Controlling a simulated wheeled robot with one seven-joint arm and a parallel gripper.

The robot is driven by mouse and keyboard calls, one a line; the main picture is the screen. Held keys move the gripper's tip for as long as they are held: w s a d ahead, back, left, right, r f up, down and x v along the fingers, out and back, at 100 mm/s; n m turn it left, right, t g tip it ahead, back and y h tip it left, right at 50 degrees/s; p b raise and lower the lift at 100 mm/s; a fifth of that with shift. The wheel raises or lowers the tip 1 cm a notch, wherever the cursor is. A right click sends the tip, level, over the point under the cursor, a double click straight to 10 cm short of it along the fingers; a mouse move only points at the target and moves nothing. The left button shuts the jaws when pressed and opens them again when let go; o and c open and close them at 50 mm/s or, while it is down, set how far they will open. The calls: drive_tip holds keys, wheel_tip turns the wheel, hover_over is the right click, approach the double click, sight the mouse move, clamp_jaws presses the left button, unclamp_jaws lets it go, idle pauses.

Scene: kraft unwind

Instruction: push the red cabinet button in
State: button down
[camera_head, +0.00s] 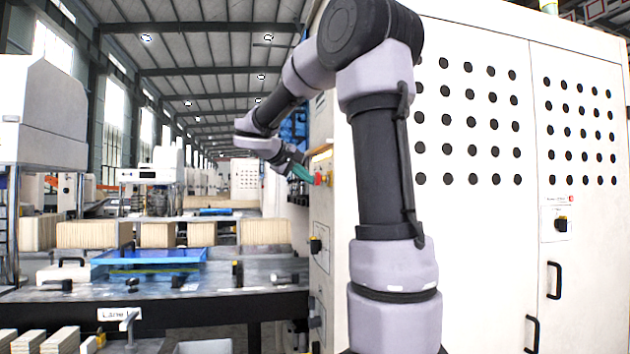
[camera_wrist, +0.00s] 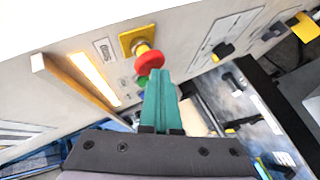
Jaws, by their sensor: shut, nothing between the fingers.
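The red button (camera_wrist: 149,62) is a round mushroom head on a yellow square plate (camera_wrist: 131,37) fixed to the pale cabinet face. It stands out from the panel in the wrist view. My gripper (camera_wrist: 161,75) has teal fingers that are shut with nothing between them. The fingertips are just beside the red head, close to its lower right edge; I cannot tell whether they touch. A green part (camera_wrist: 141,83) is partly hidden behind the fingers. In the head view, the gripper (camera_head: 302,173) is small beside the cabinet side, with the red button (camera_head: 319,179) at its right.
A lit strip (camera_wrist: 92,79) with a projecting board (camera_wrist: 72,84) is left of the button. Yellow-backed switches (camera_wrist: 304,27) are at the upper right. In the head view, a worktable with a blue tray (camera_head: 150,255) is left of the cabinet (camera_head: 480,230).

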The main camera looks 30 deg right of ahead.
drive_tip(key=shift+s+d, duration=0.1)
drive_tip(key=shift+d, duration=0.15)
drive_tip(key=shift+a, duration=0.15)
drive_tip(key=shift+w+a, duration=0.3)
drive_tip(key=shift+a, duration=0.5)
drive_tip(key=shift+a, duration=0.1)
drive_tip(key=a, duration=0.2)
drive_tip(key=w+a, duration=0.1)
drive_tip(key=a, duration=0.1)
drive_tip(key=shift+w+a, duration=0.2)
drive_tip(key=shift+a, duration=0.1)
idle(0.4)
